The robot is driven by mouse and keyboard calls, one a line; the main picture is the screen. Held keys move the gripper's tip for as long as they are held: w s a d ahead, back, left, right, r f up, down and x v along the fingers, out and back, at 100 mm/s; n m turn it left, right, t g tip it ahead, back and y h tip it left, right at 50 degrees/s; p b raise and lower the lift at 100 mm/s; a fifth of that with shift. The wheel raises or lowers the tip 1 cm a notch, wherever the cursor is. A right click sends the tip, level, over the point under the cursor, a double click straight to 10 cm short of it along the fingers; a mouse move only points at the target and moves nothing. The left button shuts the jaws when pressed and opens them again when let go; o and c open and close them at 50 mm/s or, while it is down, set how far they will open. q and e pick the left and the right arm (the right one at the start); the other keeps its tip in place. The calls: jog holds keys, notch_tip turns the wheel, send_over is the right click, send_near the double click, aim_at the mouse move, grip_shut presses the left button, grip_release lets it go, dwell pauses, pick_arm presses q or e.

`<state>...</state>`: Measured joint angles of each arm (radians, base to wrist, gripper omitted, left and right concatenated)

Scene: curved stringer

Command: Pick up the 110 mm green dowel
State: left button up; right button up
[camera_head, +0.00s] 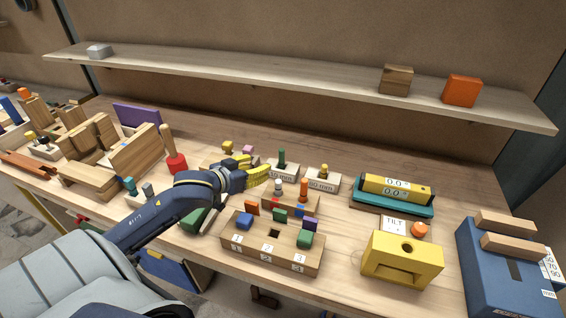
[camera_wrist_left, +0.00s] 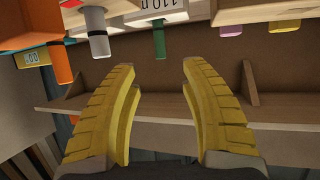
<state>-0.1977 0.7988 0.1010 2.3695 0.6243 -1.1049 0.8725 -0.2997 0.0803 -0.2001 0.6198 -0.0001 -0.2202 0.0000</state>
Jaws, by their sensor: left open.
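The green dowel (camera_head: 282,157) stands upright in a small wooden block (camera_head: 283,173) with a white label. In the left wrist view, which looks upside down, the green dowel (camera_wrist_left: 159,42) hangs from the labelled block (camera_wrist_left: 158,12), whose print seems to read 110. My left gripper (camera_head: 262,173) is just left of and in front of the block in the head view. Its yellow fingers (camera_wrist_left: 160,78) are spread apart with nothing between them. The dowel lies beyond the fingertips, roughly centred on the gap. My right gripper is not in view.
A labelled block with a yellow peg (camera_head: 324,170) stands to the right. Grey (camera_head: 278,187) and orange (camera_head: 304,188) pegs stand close in front. A numbered wooden block (camera_head: 271,256) is nearer. A shelf (camera_head: 300,83) runs above the back of the bench.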

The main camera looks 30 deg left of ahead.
aim_at(280, 158)
pick_arm(q)
jog(key=x, duration=1.4)
jog(key=shift+w+d, duration=0.1)
jog(key=shift+w, duration=0.25)
jog(key=shift+c, duration=0.2)
grip_shut()
